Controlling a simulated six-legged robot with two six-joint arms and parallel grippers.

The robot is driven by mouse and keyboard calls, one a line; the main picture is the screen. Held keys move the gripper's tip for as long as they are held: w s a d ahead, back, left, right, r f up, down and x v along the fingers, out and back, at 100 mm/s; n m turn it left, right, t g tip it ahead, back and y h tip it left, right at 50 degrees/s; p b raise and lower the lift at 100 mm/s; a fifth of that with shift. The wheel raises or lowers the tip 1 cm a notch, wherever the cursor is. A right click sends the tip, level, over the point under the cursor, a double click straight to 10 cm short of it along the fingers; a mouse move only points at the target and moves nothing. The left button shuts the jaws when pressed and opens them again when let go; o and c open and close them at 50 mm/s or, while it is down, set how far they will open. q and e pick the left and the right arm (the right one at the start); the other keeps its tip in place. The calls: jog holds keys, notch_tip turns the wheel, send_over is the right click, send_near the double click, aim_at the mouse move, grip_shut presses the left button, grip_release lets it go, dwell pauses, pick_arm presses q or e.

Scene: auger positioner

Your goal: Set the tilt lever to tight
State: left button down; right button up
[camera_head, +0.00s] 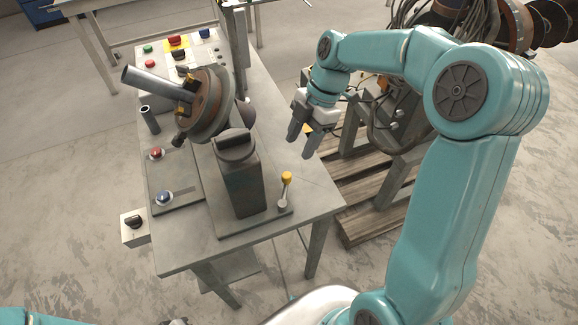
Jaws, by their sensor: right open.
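A short lever with a yellow knob (286,178), which I take to be the tilt lever, stands at the front right foot of the grey positioner (240,180) on the table. Its stem rises from a small pivot and leans slightly right. No tight marking is readable. My right gripper (300,145) is open and empty, with its fingers pointing down. It is above the table's right edge, behind the lever and apart from it. Part of my left arm shows at the bottom left; its gripper cannot be made out.
The positioner's round tilted plate (208,103) carries a metal tube (155,83). A panel with a red knob (156,154) and a blue knob (164,197) is on the left. A control box (180,60) sits behind. A wooden pallet (368,208) with machinery stands right of the table.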

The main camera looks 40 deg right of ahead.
aim_at(287, 174)
jog(key=x, duration=0.9)
jog(key=shift+w+f, duration=0.15)
jog(key=shift+f, duration=0.3)
jog(key=shift+s+a+r, duration=0.1)
jog(key=shift+s+a, duration=0.1)
jog(key=shift+w+d, duration=0.1)
grip_shut()
